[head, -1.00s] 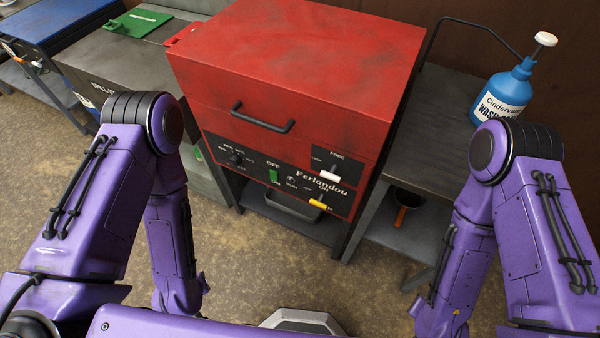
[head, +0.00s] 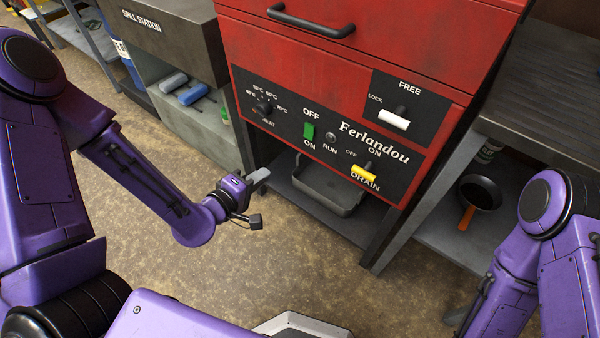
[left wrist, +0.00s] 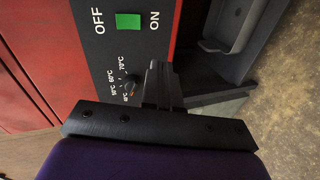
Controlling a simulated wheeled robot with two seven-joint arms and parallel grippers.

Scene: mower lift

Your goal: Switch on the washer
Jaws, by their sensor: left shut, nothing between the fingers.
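The red washer (head: 400,50) stands in front of me with a black control panel on its front. A green OFF/ON switch (head: 309,131) sits on the panel, between the OFF label above and the ON label below; it also shows in the left wrist view (left wrist: 128,21). A round RUN indicator (head: 330,137) is to its right. My left gripper (head: 262,178) is shut and empty, below and left of the switch, apart from the panel. In the left wrist view its fingers (left wrist: 160,70) are together. My right gripper is out of view; only its arm shows at right.
The panel also has a temperature knob (head: 265,108), a white lever (head: 394,120) and a yellow drain lever (head: 364,173). A grey tray (head: 330,200) sits on the shelf below. A black pan (head: 480,192) is on the right shelf. The spill station (head: 170,35) stands left.

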